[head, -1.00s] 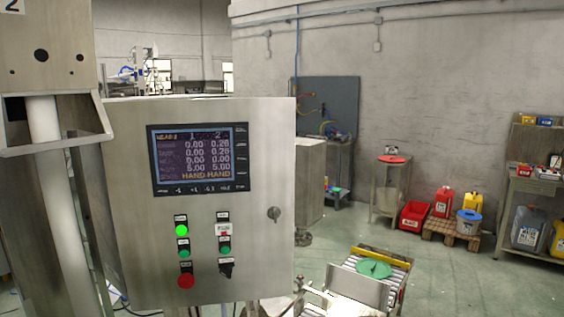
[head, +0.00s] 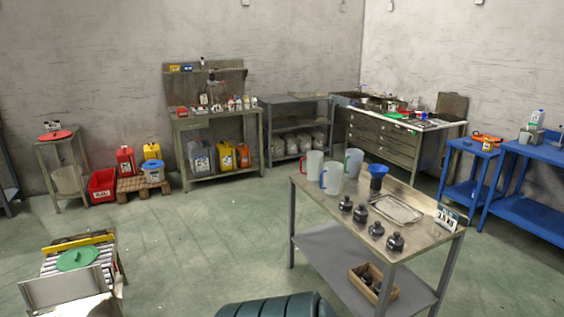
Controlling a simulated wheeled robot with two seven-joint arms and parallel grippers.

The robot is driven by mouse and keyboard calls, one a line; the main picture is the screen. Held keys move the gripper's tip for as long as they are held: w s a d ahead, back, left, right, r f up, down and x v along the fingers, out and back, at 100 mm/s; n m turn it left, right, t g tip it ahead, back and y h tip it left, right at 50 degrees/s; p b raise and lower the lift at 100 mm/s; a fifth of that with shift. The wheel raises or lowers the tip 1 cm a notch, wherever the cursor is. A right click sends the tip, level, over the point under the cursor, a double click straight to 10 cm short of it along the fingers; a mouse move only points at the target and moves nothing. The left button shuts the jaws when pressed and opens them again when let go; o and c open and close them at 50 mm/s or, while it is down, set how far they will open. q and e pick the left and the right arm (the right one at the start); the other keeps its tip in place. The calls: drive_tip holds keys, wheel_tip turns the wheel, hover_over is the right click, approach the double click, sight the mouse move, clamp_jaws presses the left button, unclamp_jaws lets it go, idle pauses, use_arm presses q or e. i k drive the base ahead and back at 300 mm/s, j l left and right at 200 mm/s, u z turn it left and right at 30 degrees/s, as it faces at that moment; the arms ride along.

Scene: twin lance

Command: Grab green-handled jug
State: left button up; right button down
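Three translucent jugs stand upright on the front table (head: 310,188). One jug with a red handle (head: 314,163) is at the back left. One jug with a blue handle (head: 332,180) is in front of it. A third jug (head: 354,162) stands behind and to the right; its handle is too small to tell its colour for certain. Neither of my grippers is in view.
On the same table are a blue funnel (head: 377,174), several dark small bottles (head: 376,229) and a metal tray (head: 397,208). A dark green ribbed object (head: 275,306) is at the bottom edge. A roller conveyor (head: 45,268) is at left. Open floor lies between.

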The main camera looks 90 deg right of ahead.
sight(354, 157)
drive_tip(key=z, duration=3.3)
drive_tip(key=i+j, duration=0.3)
drive_tip(key=i+j+z, duration=0.1)
drive_tip(key=i+j, duration=0.2)
drive_tip(key=i+j+z, duration=0.1)
drive_tip(key=i+j, duration=0.2)
drive_tip(key=j, duration=0.2)
drive_tip(key=i+j, duration=0.25)
drive_tip(key=j, duration=0.15)
drive_tip(key=i+j+z, duration=0.1)
drive_tip(key=i+j, duration=0.15)
drive_tip(key=j, duration=0.15)
drive_tip(key=i+j, duration=0.3)
drive_tip(key=i+j+z, duration=0.1)
drive_tip(key=i+j, duration=0.15)
drive_tip(key=j, duration=0.3)
drive_tip(key=i+j, duration=0.25)
drive_tip(key=j, duration=0.2)
drive_tip(key=l+z, duration=0.05)
